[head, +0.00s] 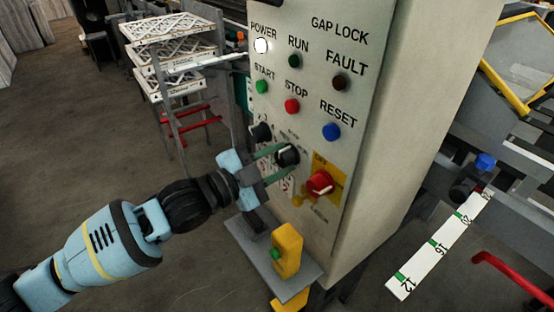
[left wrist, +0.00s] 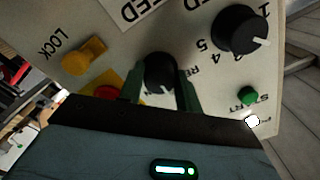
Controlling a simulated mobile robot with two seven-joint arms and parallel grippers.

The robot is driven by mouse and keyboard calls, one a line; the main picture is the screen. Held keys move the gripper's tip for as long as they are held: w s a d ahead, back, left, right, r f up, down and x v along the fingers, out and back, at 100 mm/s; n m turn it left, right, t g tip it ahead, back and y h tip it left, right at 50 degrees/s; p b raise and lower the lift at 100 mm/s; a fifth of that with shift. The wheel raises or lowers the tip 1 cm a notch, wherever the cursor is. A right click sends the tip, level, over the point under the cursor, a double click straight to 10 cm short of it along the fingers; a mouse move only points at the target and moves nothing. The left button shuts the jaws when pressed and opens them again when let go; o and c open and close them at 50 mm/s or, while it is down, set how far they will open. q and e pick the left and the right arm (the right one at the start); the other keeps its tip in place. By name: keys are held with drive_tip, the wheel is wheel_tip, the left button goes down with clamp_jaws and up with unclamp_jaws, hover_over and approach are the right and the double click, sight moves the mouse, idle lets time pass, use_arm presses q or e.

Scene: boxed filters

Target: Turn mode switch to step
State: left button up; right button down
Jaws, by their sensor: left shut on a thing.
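A black rotary knob (head: 287,154) with a white pointer mark sits low on the beige control panel (head: 330,75). My left gripper (head: 277,156) has its green fingers on either side of this knob and is shut on it. In the left wrist view the knob (left wrist: 160,72) stands between the two fingers (left wrist: 160,90). Its pointer mark faces the gripper. The lettering around it is mostly covered, so I cannot tell which setting it points at. My right gripper is out of view.
A numbered black dial (left wrist: 240,30) is beside the knob. A red switch on a yellow plate (head: 333,166) sits to the right. A yellow box (head: 288,248) with a green button stands on a shelf (head: 250,250) below. Labelled lamps and buttons are above.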

use_arm(q)
drive_tip(key=o, duration=1)
drive_tip(key=shift+a, duration=0.1)
drive_tip(key=v, duration=0.7)
drive_tip(key=shift+s+a, duration=0.25)
